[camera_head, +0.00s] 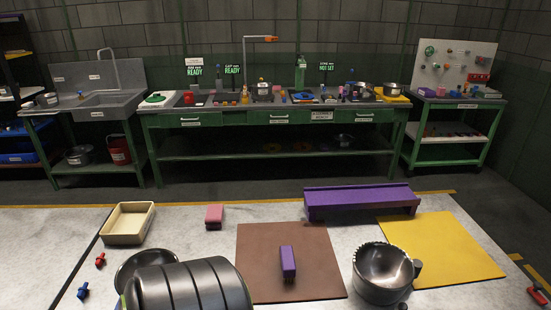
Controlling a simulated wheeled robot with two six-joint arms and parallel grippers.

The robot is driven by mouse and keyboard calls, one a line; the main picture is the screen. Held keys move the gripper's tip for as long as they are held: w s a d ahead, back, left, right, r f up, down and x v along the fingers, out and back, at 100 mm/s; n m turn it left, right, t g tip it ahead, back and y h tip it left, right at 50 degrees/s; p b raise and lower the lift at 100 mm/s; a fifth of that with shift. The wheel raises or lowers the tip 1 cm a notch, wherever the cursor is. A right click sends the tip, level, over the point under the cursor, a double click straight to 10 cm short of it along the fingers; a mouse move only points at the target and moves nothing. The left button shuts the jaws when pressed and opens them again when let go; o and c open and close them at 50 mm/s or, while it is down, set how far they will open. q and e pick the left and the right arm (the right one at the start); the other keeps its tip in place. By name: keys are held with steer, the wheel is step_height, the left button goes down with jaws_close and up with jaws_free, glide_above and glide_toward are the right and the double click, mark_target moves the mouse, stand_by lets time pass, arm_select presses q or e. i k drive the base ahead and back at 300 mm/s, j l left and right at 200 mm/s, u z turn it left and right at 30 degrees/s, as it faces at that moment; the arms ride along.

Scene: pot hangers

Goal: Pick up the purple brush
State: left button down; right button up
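A small purple block-shaped object (288,262), which looks like the purple brush, stands on the brown mat (255,245) near the front middle of the table. A small dark part shows at its lower end; bristles cannot be made out. Neither of my grippers can be made out in the head view, so nothing is seen touching the brush.
A long purple bench-like piece (360,199) stands behind the mat. A dark pot with a jagged rim (383,272) is right of the mat, near a yellow mat (445,248). Left are a ribbed black cylinder (190,288), a cream tray (128,237) and a pink block (214,216).

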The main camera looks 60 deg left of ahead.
mark_target(287, 258)
steer(key=u, duration=1.9)
